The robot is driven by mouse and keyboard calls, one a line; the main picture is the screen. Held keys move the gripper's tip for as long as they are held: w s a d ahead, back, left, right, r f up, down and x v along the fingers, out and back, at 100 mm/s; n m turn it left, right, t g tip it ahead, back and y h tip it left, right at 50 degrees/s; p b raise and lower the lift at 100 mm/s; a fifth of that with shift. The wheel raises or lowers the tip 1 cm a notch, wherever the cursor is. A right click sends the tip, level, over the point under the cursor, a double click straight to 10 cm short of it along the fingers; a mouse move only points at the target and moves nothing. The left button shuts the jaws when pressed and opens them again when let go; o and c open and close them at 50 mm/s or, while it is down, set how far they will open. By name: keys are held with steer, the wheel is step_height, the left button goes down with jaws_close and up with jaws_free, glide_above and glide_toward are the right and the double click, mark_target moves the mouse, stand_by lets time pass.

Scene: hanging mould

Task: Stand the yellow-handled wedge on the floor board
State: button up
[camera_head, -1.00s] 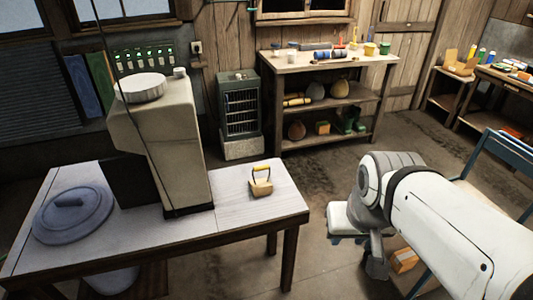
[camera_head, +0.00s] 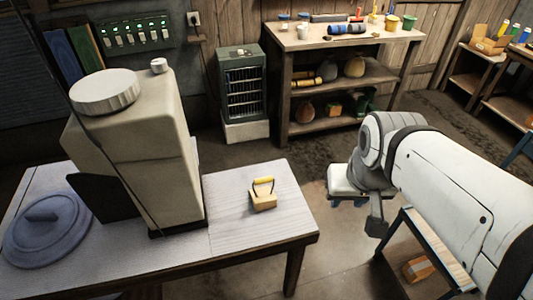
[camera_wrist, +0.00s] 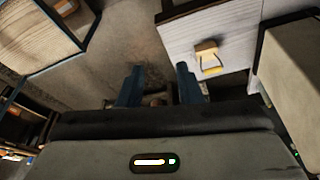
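The yellow-handled wedge (camera_head: 263,195) is a small tan block with a yellow bar handle on top. It stands on the right part of the pale table, near the table's right edge. It also shows in the wrist view (camera_wrist: 208,54), right of and beyond my fingers. My gripper (camera_wrist: 160,88) has its two blue fingers apart with nothing between them. It is over the floor, apart from the table and the wedge. In the head view, the arm's end is to the right of the table. I cannot make out a floor board with certainty.
A big beige mould shape (camera_head: 145,140) stands on the table (camera_head: 240,235), left of the wedge, with a round blue-grey lid (camera_head: 45,232) further left. A heater (camera_head: 240,85) and shelf bench (camera_head: 345,60) stand behind. A blue-framed stand (camera_head: 440,255) is below my arm.

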steer(key=w+a+f+m+g+y+b, duration=0.2)
steer(key=w+a+f+m+y+b, duration=0.1)
steer(key=a+f+m+y+b, duration=0.35)
steer(key=w+a+f+m+g+y+b, duration=0.2)
steer(key=w+a+f+m+y+b, duration=0.15)
steer(key=a+f+y, duration=0.4)
steer(key=w+d+f+m+t+b, duration=0.1)
steer(key=w+f+m+t+b, duration=0.1)
steer(key=w+f+m+t, duration=0.2)
steer(key=w+d+f+m+t+b, duration=0.1)
steer(key=w+f+m+t+b, duration=0.1)
steer(key=w+f+m+t, duration=0.2)
steer(key=w+d+f+m+t+b, duration=0.2)
steer(key=w+f+m+t+b, duration=0.1)
steer(key=w+f+m, duration=0.4)
steer(key=shift+w+d+f+m+t, duration=0.1)
steer(key=shift+w+f+m+t, duration=0.15)
steer(key=shift+w+t, duration=0.2)
steer(key=shift+w+m, duration=0.25)
steer(key=shift+w, duration=0.1)
glide_above(269, 192)
steer(key=shift+r+t+p, duration=0.2)
steer(key=shift+t+p, duration=0.05)
steer(key=shift+p, duration=0.15)
steer(key=shift+c, duration=0.5)
